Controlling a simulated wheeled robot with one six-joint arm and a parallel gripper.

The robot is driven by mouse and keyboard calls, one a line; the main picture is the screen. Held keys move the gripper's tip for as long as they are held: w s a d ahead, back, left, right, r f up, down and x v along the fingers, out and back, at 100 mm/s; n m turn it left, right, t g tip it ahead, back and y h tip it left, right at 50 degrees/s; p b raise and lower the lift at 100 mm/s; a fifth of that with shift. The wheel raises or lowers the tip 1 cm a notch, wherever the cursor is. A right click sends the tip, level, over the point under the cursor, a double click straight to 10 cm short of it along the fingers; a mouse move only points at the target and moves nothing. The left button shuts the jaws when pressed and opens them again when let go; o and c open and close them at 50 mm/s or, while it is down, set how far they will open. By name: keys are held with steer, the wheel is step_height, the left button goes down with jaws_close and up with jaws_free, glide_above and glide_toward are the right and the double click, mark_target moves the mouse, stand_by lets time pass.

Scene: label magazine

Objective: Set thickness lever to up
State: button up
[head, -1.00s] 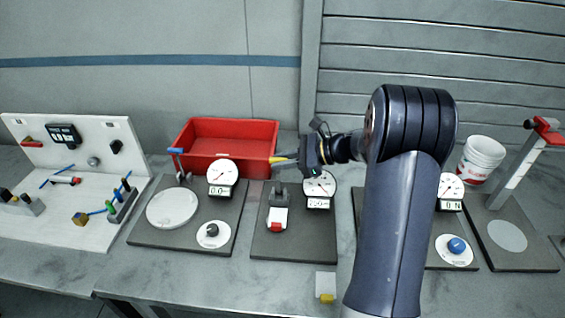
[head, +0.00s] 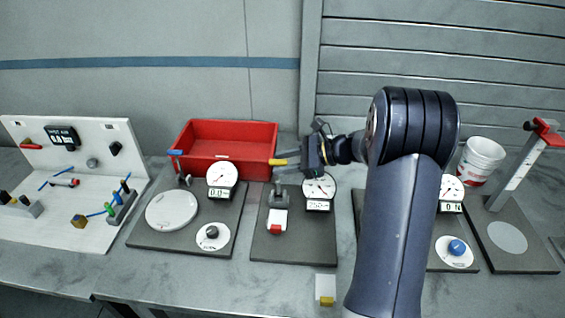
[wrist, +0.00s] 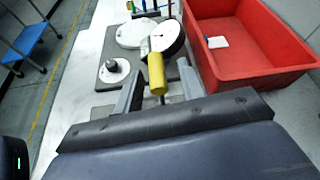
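The thickness lever has a yellow handle (head: 279,162) and sits at the middle station's grey gauge block (head: 279,198). In the wrist view the yellow handle (wrist: 157,75) stands between my two fingers, with a visible gap on each side. My gripper (head: 287,167) is open around it and reaches in from the right; it also shows in the wrist view (wrist: 160,92). The station's round dial (head: 319,187) and digital readout (head: 318,205) are just below my gripper. The lever's lower part is largely hidden.
A red bin (head: 225,140) stands behind the lever. The left station has a blue-handled lever (head: 175,153) and a round plate (head: 172,210). A white bucket (head: 481,158) and a red-topped post (head: 515,165) stand at right. A yellow-edged white pad (head: 326,287) lies at the front.

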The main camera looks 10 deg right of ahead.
steer(key=b+v, duration=0.1)
steer(key=v, duration=0.9)
steer(key=shift+b, duration=0.4)
steer(key=shift+s+d, duration=0.1)
steer(key=p+x, duration=0.2)
steer(key=x, duration=0.9)
steer(key=shift+s, duration=0.2)
